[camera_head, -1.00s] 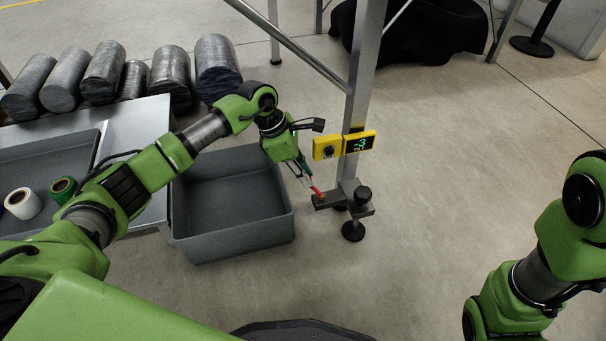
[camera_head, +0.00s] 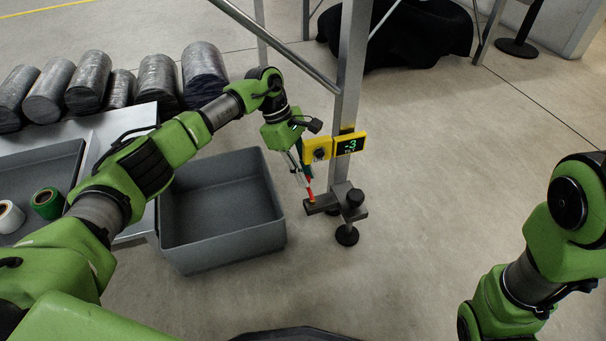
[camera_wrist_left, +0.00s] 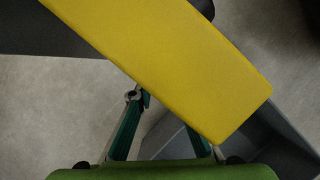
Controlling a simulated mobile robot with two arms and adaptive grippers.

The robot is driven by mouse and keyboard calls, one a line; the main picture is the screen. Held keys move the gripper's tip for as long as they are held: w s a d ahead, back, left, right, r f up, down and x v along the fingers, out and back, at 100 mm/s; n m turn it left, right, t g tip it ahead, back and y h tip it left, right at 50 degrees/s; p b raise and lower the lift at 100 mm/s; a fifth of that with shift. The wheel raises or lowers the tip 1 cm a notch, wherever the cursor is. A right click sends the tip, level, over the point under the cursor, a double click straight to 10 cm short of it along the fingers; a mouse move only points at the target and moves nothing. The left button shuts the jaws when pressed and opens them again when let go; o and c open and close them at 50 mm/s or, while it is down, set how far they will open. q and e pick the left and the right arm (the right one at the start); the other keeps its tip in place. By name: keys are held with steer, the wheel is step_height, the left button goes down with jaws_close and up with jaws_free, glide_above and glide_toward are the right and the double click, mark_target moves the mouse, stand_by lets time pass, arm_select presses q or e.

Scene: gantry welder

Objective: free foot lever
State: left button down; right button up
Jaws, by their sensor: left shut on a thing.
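The foot lever (camera_head: 309,191) is a small red handle with an orange base, on the dark bracket at the foot of the metal gantry leg (camera_head: 350,75). My left gripper (camera_head: 307,183) reaches down to it from the upper left and is shut on its upper end. In the left wrist view a yellow box (camera_wrist_left: 175,65) covers the middle, hiding the lever and my fingertips; only the green fingers' lower parts show. My right arm is at the right edge of the head view; its gripper is out of the picture.
The yellow box with a knob (camera_head: 318,150) and a display (camera_head: 350,144) reading "-3" sit on the leg, close above my left gripper. A grey bin (camera_head: 225,240) stands just left of the foot. A round black foot pad (camera_head: 347,235) is below. Floor to the right is clear.

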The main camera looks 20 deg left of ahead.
stand_by(0.3)
arm_select(q)
steer(key=c, duration=2)
jaws_free()
steer(key=shift+o, duration=0.2)
steer(key=v, duration=1.2)
steer(key=shift+f, duration=0.1)
